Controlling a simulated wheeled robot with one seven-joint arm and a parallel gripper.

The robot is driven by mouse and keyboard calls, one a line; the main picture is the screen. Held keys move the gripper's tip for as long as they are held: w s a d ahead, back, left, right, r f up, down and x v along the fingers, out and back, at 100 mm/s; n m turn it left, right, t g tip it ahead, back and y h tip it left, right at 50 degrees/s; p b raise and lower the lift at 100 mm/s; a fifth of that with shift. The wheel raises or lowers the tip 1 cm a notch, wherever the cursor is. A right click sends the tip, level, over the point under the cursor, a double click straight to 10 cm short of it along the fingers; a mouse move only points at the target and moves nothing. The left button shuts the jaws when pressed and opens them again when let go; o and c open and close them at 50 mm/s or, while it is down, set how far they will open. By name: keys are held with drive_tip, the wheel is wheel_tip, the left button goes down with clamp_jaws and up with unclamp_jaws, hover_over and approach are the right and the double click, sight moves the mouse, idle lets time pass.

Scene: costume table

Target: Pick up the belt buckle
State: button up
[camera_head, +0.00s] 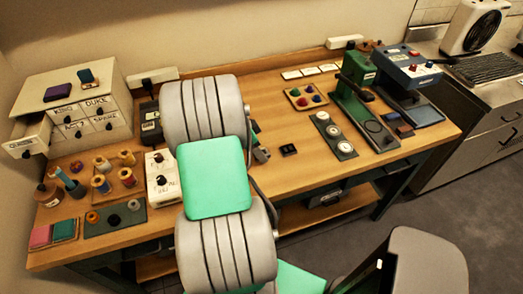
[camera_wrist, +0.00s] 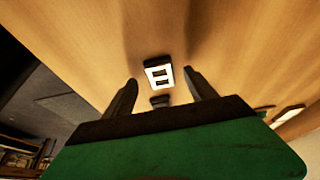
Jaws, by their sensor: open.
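The belt buckle (camera_wrist: 158,73) looks like a small dark rectangular piece with a bright frame and a middle bar, lying flat on the wooden table. In the wrist view it lies ahead of my gripper (camera_wrist: 160,77), between the lines of its two dark fingers. The fingers are spread, with nothing held between them. A small dark piece (camera_wrist: 160,101) shows between the fingers, nearer to the palm; I cannot tell what it is. In the head view a small black item (camera_head: 288,149) right of my arm appears to be the buckle. My arm hides most of the gripper there.
A dark tray with round pieces (camera_head: 334,136) and a tray of coloured pieces (camera_head: 306,97) are right of the buckle. A green press (camera_head: 357,78) stands farther right. A white switch box (camera_head: 162,177) and spools are left. A chair (camera_head: 410,262) stands in front.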

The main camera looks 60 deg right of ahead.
drive_tip(key=shift+s+d+f, duration=0.1)
drive_tip(key=shift+d+f, duration=0.1)
drive_tip(key=shift+f, duration=0.4)
clamp_jaws()
